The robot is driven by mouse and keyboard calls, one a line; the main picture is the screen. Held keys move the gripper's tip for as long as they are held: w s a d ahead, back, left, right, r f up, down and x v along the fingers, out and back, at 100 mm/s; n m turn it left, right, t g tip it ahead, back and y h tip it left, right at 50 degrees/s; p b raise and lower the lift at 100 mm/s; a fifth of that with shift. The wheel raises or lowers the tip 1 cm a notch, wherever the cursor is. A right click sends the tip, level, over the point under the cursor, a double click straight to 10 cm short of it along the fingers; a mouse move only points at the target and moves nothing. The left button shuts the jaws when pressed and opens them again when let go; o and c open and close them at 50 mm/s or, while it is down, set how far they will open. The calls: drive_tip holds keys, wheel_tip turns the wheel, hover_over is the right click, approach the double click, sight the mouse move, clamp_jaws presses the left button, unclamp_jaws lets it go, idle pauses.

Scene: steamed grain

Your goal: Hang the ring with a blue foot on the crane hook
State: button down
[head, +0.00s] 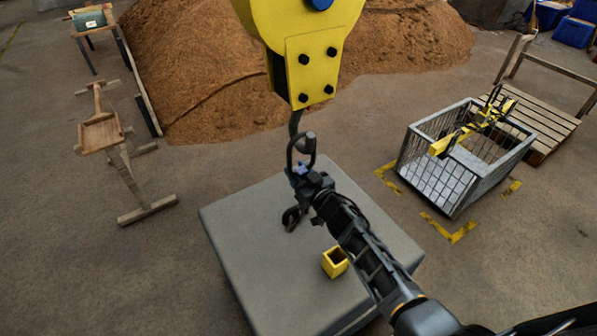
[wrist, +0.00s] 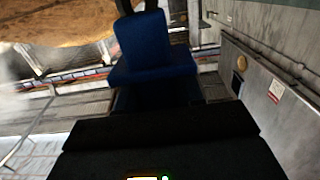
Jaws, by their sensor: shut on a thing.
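The crane hook (head: 295,122) is dark and hangs below the yellow crane block (head: 313,65). The ring (head: 289,153) is a dark upright loop with a blue foot (head: 299,172). My gripper (head: 309,182) is shut on the blue foot and holds the ring above the grey block. In the head view, the ring overlaps the lower end of the hook; I cannot tell whether the hook passes through it. The wrist view shows the blue foot (wrist: 152,50) beyond my dark gripper (wrist: 160,135), with the ring mostly out of frame.
A grey block (head: 240,235) stands below, with a small open yellow box (head: 335,263) on it. A wire cage (head: 465,160) with a yellow-and-black item stands right, beside a wooden pallet (head: 540,115). A wooden stand (head: 125,165) is left. A brown grain heap (head: 200,70) lies behind.

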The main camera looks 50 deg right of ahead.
drive_tip(key=shift+w+f+b, duration=0.2)
drive_tip(key=shift+f+b, duration=0.3)
drive_tip(key=shift+b, duration=0.05)
drive_tip(key=shift+d+f, duration=0.1)
drive_tip(key=shift+f, duration=0.15)
idle(0.5)
drive_tip(key=c, duration=0.7)
unclamp_jaws()
drive_tip(key=shift+o, duration=0.3)
drive_tip(key=shift+s+f, duration=0.1)
drive_tip(key=shift+f, duration=0.15)
drive_tip(key=v, duration=0.7)
drive_tip(key=shift+s+r+p, duration=0.2)
drive_tip(key=shift+s+p, duration=0.15)
drive_tip(key=shift+p, duration=0.05)
